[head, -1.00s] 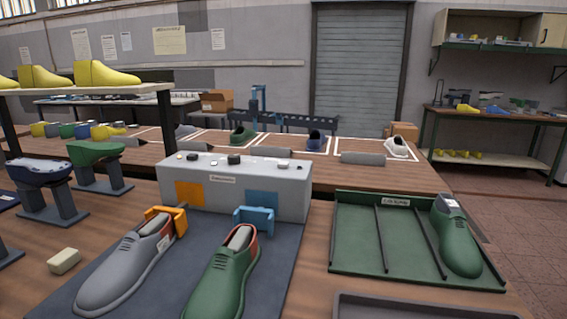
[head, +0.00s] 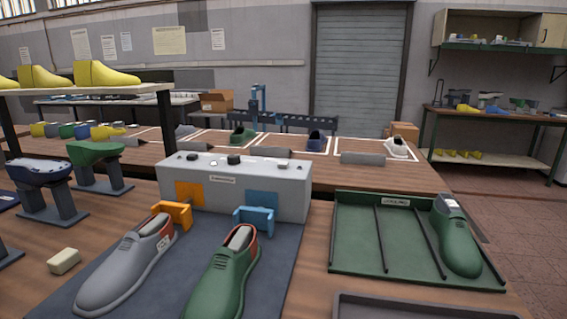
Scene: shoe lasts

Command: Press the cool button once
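A grey control box (head: 237,185) stands at the back of a dark mat. Its front has an orange panel (head: 190,193), a small unreadable label and a blue panel (head: 262,205). Small dark knobs (head: 234,159) and pale buttons sit on its top; I cannot read which is the cool button. An orange clamp (head: 174,214) stands behind the heel of a grey shoe (head: 128,266). A blue clamp (head: 254,219) stands at the heel of a green shoe (head: 222,275). My gripper is not in view.
A green divided tray (head: 355,235) at right holds a green shoe (head: 456,236). Lasts on stands (head: 48,190) and a cream block (head: 64,261) are at left. A grey tray (head: 420,305) lies at the front edge. A second table (head: 330,172) is behind.

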